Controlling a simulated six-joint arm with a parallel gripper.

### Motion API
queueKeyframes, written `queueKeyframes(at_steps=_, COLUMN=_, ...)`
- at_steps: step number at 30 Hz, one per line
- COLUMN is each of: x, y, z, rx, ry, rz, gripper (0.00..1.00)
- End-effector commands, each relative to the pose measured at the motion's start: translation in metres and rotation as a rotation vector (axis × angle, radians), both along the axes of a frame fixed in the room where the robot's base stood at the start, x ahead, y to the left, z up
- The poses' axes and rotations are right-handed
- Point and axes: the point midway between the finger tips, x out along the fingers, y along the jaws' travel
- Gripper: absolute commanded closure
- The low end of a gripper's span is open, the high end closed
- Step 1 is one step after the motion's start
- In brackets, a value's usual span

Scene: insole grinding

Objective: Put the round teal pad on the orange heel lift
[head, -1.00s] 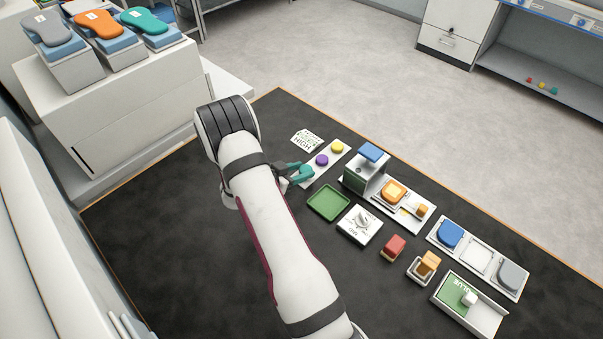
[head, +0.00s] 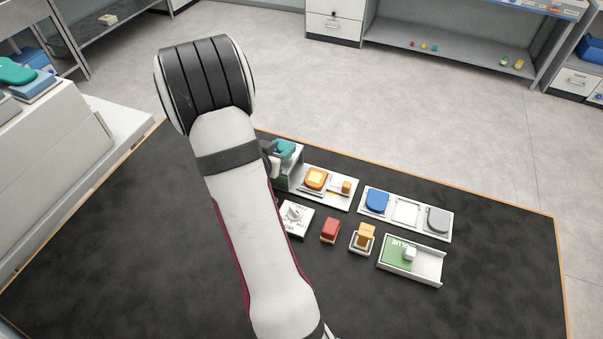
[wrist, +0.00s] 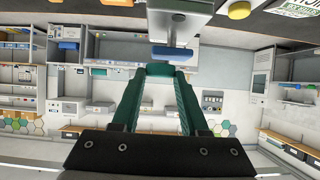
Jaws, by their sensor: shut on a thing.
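My gripper (head: 284,150) has teal fingers and is raised over the press area. In the wrist view its fingers converge and are shut on the round teal pad (wrist: 160,69), which shows as a small teal shape at the tips. In the head view the pad cannot be told apart from the fingers. The orange heel lift (head: 312,186) sits in the white press base, to the right of and below the gripper. The pad is apart from the lift.
The press (head: 295,173) is partly hidden behind my gripper; its blue part (wrist: 180,53) shows in the wrist view. A tray (head: 405,212) holds a blue and a grey lift. A red block (head: 330,229), an orange-topped stamp (head: 365,236) and a glue tray (head: 427,263) stand in front.

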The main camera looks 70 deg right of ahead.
Motion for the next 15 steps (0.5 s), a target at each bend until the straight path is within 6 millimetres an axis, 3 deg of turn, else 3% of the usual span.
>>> queueKeyframes(at_steps=1, x=-0.018, y=-0.008, z=-0.003, rx=0.003, ry=0.003, rz=-0.011, gripper=1.00)
queueKeyframes(at_steps=6, x=-0.063, y=-0.021, z=-0.013, rx=0.004, ry=-0.001, rz=-0.017, gripper=1.00)
queueKeyframes(at_steps=10, x=-0.077, y=-0.023, z=-0.033, rx=0.006, ry=0.000, rz=-0.017, gripper=1.00)
queueKeyframes(at_steps=15, x=-0.076, y=-0.023, z=-0.066, rx=0.005, ry=-0.001, rz=-0.014, gripper=1.00)
